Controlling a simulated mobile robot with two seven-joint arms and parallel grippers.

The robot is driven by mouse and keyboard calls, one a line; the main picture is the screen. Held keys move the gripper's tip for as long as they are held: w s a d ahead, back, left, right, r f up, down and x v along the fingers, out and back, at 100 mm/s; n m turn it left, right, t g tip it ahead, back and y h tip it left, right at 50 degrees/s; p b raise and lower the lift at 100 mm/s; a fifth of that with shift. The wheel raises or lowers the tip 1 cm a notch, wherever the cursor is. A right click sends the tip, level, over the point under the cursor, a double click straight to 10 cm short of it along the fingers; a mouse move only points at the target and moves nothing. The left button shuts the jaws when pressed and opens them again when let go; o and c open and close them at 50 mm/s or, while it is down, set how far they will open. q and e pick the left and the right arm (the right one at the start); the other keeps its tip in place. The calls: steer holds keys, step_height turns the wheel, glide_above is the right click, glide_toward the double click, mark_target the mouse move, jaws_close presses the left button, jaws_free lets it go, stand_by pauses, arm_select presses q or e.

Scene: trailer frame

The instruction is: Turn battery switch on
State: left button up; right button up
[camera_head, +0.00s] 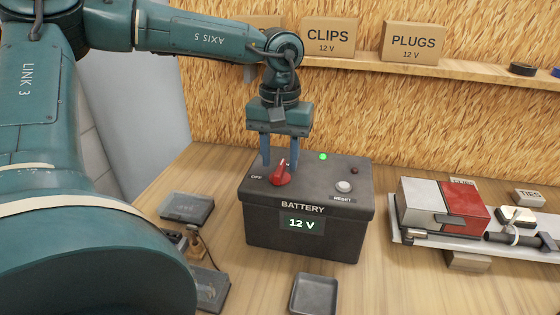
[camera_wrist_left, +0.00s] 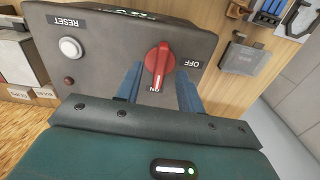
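The battery box (camera_head: 300,215) is dark grey, with a lit "12 V" display (camera_head: 302,224). Its red rotary switch (camera_head: 280,174) sits on the top left of the lid. In the left wrist view the red switch (camera_wrist_left: 159,62) has its handle lined up with the "ON" label (camera_wrist_left: 154,90), and the "OFF" label (camera_wrist_left: 190,63) is off to its side. A green light (camera_head: 323,156) on the lid is lit. My left gripper (camera_head: 281,162) points down over the switch. Its blue fingers (camera_wrist_left: 158,88) are apart, with gaps beside the knob. My right gripper is not in view.
A white reset button (camera_head: 344,186) and a dark red light (camera_head: 354,170) are on the lid's right. An empty tray (camera_head: 314,294) lies in front. A red and white block (camera_head: 444,205) stands right. A shelf (camera_head: 450,68) with labelled boxes runs behind.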

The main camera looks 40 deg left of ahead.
arm_select(q)
steer(key=shift+r+p, duration=1.25)
steer(key=shift+r, duration=0.9)
steer(key=shift+f, duration=0.1)
